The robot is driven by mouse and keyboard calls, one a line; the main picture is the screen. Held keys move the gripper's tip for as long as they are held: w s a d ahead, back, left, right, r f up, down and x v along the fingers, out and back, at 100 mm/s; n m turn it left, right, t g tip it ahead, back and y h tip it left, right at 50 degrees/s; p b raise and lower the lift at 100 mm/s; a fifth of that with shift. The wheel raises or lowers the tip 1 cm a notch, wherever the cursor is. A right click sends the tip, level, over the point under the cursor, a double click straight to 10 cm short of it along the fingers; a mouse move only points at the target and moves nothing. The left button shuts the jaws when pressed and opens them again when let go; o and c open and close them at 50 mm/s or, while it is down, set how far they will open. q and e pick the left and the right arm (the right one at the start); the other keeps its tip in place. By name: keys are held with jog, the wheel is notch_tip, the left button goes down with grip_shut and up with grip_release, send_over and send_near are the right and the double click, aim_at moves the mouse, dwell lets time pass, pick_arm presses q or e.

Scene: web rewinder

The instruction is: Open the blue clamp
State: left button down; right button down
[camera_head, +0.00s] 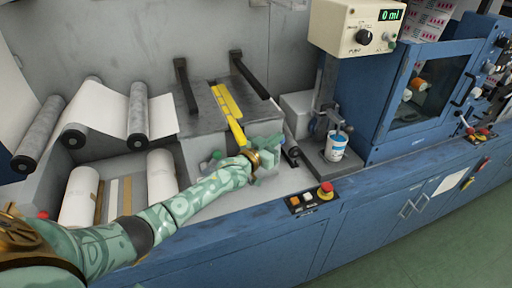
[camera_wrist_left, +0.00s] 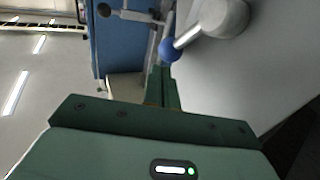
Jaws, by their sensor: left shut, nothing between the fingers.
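My left gripper (camera_head: 277,148) reaches in from the left over the grey machine bed, at the near end of the yellow bar. In the left wrist view its fingers (camera_wrist_left: 163,72) are closed together with nothing between them. Just beyond the fingertips is a blue ball (camera_wrist_left: 168,49) on a short pale lever, which runs to a round white hub (camera_wrist_left: 227,17). This looks like the blue clamp's handle. The ball is very close to the fingertips; I cannot tell whether they touch. In the head view I cannot make out this blue ball. My right gripper is not in view.
A yellow bar (camera_head: 228,110) lies along the grey block behind my gripper. A white-and-blue cup (camera_head: 336,146) stands to the right under a dispenser (camera_head: 355,27). A button panel with a red stop button (camera_head: 325,190) is at the front edge. White rolls (camera_head: 162,176) lie left.

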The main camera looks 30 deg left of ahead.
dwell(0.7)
pick_arm(q)
jog(key=s+a+f+n+t+y+b, duration=0.1)
jog(key=s+a+n, duration=0.3)
jog(key=s, duration=0.5)
jog(key=s+a+f+n+y+b, duration=0.1)
jog(key=s+a+f+n, duration=0.3)
jog(key=s+n, duration=0.5)
jog(key=shift+a+t+y, duration=0.35)
jog(key=shift+t+y, duration=0.05)
jog(key=shift+y, duration=0.2)
jog(key=shift+s+f, duration=0.1)
